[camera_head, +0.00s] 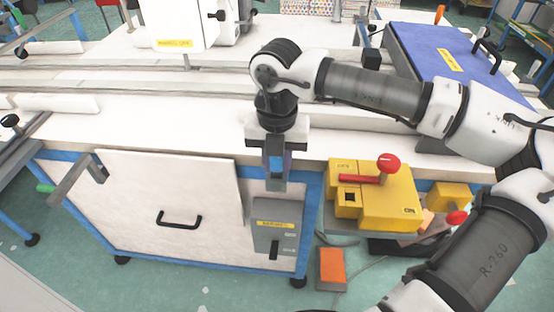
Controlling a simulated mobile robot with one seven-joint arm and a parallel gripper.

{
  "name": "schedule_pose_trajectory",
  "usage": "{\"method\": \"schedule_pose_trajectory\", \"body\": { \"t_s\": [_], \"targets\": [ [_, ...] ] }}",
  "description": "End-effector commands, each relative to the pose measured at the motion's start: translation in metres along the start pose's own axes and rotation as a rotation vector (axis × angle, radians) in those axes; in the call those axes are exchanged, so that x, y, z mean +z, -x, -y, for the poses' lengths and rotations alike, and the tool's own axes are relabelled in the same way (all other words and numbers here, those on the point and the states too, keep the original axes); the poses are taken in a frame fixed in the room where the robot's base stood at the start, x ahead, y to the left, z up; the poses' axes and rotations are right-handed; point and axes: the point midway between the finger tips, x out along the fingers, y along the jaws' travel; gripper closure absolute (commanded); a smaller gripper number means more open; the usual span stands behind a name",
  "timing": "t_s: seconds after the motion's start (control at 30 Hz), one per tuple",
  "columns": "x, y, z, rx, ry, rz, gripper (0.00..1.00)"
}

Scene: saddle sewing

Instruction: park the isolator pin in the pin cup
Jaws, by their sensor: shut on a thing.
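My gripper (275,178) points down at the front edge of the white table, above a grey box. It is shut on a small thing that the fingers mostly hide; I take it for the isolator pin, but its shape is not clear. To the right is a yellow box (402,207) with a red lever and a red ball knob (388,163). A small yellow block with a dark square opening (348,198) is at its left front; it looks like the pin cup. The gripper is left of this opening and apart from it.
The grey box (268,212) with a yellow label and black handle is on the table front. An orange-topped block (331,267) is low at the front. A smaller yellow box with a red button (456,217) stands right. A blue lid (455,60) lies behind my arm.

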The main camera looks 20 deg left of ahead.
Motion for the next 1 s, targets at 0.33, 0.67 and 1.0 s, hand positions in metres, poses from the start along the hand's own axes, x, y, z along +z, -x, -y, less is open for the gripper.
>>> {"method": "schedule_pose_trajectory", "body": {
  "t_s": [0.33, 0.67, 1.0],
  "targets": [
    [0.000, 0.000, 0.000, 0.000, 0.000, 0.000, 0.49],
    [0.001, 0.011, 0.000, 0.000, -0.001, 0.002, 0.49],
    [0.001, 0.084, 0.000, 0.000, -0.003, 0.004, 0.49]
  ]
}}
